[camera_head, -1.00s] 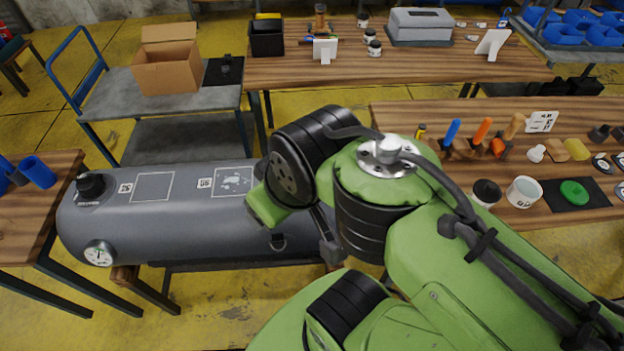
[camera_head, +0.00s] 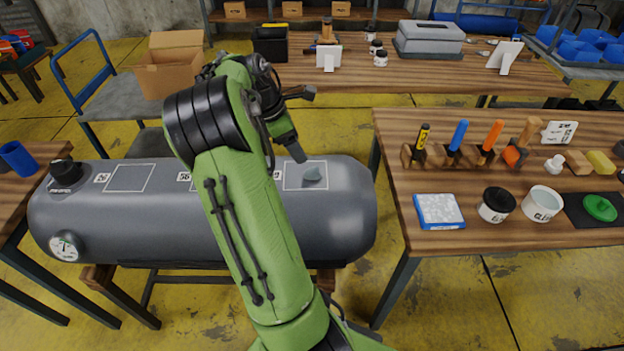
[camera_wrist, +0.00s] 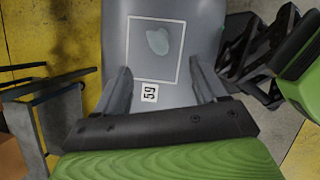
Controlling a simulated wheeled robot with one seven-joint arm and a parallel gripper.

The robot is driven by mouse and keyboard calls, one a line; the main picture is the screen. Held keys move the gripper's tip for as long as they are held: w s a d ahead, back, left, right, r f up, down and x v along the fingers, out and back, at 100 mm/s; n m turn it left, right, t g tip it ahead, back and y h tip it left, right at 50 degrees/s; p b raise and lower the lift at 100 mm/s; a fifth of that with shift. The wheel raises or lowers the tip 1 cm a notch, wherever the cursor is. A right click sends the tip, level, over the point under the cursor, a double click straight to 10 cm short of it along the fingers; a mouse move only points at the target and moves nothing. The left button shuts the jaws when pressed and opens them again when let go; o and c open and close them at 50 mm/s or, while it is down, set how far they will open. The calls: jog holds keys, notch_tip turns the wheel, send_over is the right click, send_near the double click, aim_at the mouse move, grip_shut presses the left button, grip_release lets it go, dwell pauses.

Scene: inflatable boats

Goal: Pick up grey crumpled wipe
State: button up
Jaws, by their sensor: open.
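A small pale grey-green shape (camera_head: 312,173) lies inside the rightmost white outlined square on top of the grey tank (camera_head: 110,215). It also shows in the wrist view (camera_wrist: 157,40), where it looks rounded and fairly smooth; I cannot tell surely whether it is the crumpled wipe or a flat patch. My gripper (camera_head: 300,121) is above the tank, just left of and above that square in the head view. In the wrist view my gripper (camera_wrist: 161,86) is open and empty, its fingers on both sides of the label 59, with the shape beyond the fingertips.
A wooden bench (camera_head: 470,238) stands right of the tank, with tools in holders, jars and a blue-white pad (camera_head: 438,210). A blue cart (camera_head: 113,98) with a cardboard box (camera_head: 170,75) is behind left. Another table (camera_head: 420,75) stands at the back.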

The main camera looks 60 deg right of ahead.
aim_at(310, 169)
jog(key=b+x, duration=0.2)
jog(key=x, duration=0.3)
jog(key=b+x, duration=0.2)
jog(key=x, duration=0.4)
jog(key=shift+w+f, duration=0.2)
jog(key=shift+f, duration=0.05)
jog(key=shift+a+r, duration=0.1)
jog(key=shift+r, duration=0.05)
jog(key=c, duration=1.1)
